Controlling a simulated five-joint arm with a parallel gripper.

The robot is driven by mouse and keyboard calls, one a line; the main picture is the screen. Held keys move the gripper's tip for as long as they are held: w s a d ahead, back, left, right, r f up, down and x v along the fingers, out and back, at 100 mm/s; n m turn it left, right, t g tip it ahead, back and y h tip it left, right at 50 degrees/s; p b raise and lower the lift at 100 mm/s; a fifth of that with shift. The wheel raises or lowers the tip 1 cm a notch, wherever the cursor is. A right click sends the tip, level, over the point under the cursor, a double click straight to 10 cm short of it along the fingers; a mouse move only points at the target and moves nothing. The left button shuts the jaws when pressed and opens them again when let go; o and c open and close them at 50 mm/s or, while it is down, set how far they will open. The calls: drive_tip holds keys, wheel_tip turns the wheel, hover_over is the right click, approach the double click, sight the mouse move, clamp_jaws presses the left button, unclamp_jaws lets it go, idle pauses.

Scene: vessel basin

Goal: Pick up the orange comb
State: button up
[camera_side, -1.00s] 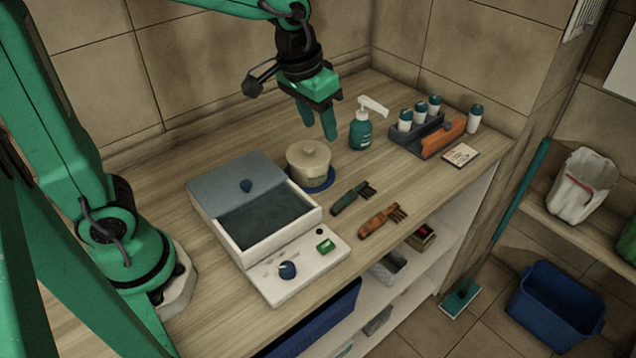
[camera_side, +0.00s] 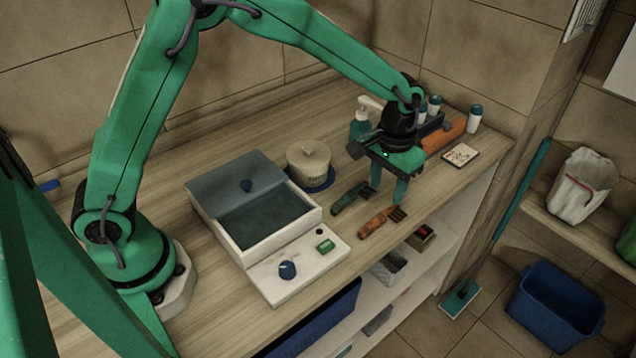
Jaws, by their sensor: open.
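The orange comb (camera_side: 374,224) lies flat near the front edge of the wooden counter, with its dark teeth (camera_side: 397,214) toward the right. A similar green comb (camera_side: 346,201) lies just behind and to the left of it. My gripper (camera_side: 388,190) is open and points down, with its two green fingers near the toothed end of the orange comb. The fingers appear slightly above or behind the comb; whether they touch it cannot be told. Nothing is between the fingers that I can see.
A white basin box (camera_side: 300,275) with a grey lid and knob stands left. A lidded cream jar (camera_side: 309,170) sits behind the combs. A pump bottle (camera_side: 360,124), an orange block (camera_side: 445,135) and a card (camera_side: 461,155) are to the back right. Open shelves lie below the counter edge.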

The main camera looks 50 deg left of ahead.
sight(382, 216)
drive_tip(key=shift+d+f, duration=0.15)
drive_tip(key=shift+f, duration=3.8)
clamp_jaws()
drive_tip(key=shift+r, duration=0.15)
drive_tip(key=shift+r, duration=0.5)
drive_tip(key=r, duration=0.3)
drive_tip(key=shift+s+d+r, duration=0.1)
drive_tip(key=shift+s+d, duration=0.1)
drive_tip(key=shift+d, duration=0.05)
drive_tip(key=s+d+r, duration=0.6)
drive_tip(key=s+d, duration=0.1)
drive_tip(key=s, duration=0.1)
drive_tip(key=shift+s+r, duration=0.25)
drive_tip(key=shift+s, duration=0.1)
